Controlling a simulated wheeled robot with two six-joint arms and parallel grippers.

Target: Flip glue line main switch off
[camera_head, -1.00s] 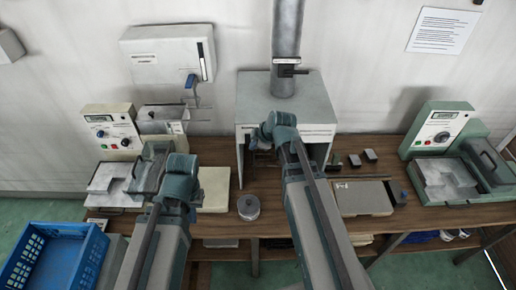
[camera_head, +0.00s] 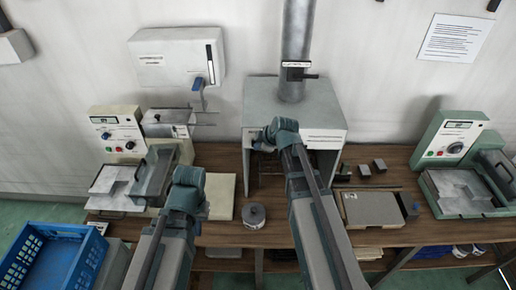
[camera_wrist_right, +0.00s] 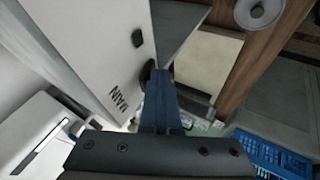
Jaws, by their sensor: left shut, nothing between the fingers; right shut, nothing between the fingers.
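A pale panel (camera_wrist_right: 105,55) marked "MAIN" shows in the right wrist view. A small dark switch knob (camera_wrist_right: 147,72) sits near the marking, and another dark knob (camera_wrist_right: 137,40) sits further up the same face. I cannot tell the switch's position. My right gripper (camera_wrist_right: 158,78) is shut and empty, its blue fingers beside the lower knob; whether they touch is unclear. In the head view my right gripper (camera_head: 262,142) is at the front left of the grey hood (camera_head: 293,102). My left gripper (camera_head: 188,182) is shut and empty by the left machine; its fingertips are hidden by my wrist.
The left machine's control panel (camera_head: 117,133) stands beside its metal tray (camera_head: 115,182). A round tin (camera_head: 254,215) stands between my arms. A green machine (camera_head: 450,140) stands on the right, a blue crate (camera_head: 50,258) at lower left. A white wall box (camera_head: 178,58) hangs behind.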

